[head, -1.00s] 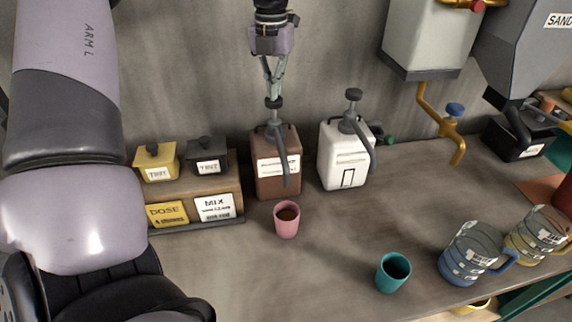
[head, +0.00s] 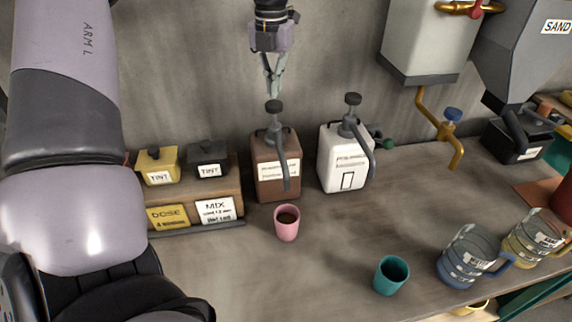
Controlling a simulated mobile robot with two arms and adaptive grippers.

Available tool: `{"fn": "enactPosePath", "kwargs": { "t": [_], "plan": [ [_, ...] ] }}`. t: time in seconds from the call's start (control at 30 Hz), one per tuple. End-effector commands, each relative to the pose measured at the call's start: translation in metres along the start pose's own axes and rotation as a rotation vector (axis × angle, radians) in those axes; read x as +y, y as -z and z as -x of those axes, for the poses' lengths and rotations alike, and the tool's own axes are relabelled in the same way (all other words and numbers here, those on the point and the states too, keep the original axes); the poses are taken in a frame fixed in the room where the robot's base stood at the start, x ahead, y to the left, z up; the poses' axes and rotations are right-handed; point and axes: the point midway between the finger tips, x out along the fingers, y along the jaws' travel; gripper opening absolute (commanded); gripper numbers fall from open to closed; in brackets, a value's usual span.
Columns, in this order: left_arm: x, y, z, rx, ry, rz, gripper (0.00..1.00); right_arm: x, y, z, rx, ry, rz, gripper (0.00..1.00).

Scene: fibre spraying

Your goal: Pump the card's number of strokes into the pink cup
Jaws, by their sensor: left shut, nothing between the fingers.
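The brown pump jug (head: 268,185) stands on the bench with its dark pump head (head: 273,107) raised and its spout pointing down to the front. The pink cup (head: 286,222) stands upright below the spout and holds brown liquid. My left gripper (head: 274,95) is shut, pointing down just above the brown jug's pump head; whether they touch is hard to tell. The yellow DOSE card (head: 168,217) leans at the left; its small stroke line is blurred now. The white MIX card (head: 216,210) is beside it. My right gripper is not in view.
A white pump jug (head: 335,172) stands right of the brown one. A teal cup (head: 391,274) and measuring jugs (head: 467,256) stand at the front right. Yellow (head: 157,165) and black (head: 208,158) tint boxes sit on a wooden shelf. The bench middle is clear.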

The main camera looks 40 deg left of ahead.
Motion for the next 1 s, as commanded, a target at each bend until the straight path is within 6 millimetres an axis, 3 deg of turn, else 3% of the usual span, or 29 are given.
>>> {"fn": "enactPosePath", "kwargs": {
  "t": [0.5, 1.0],
  "plan": [
    [0.000, 0.000, 0.054, -0.001, 0.001, 0.000, 0.00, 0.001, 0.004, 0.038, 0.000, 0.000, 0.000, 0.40],
    [0.000, 0.000, 0.053, 0.000, 0.000, 0.000, 0.00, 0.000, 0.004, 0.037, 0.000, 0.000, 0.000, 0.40]
  ]
}}
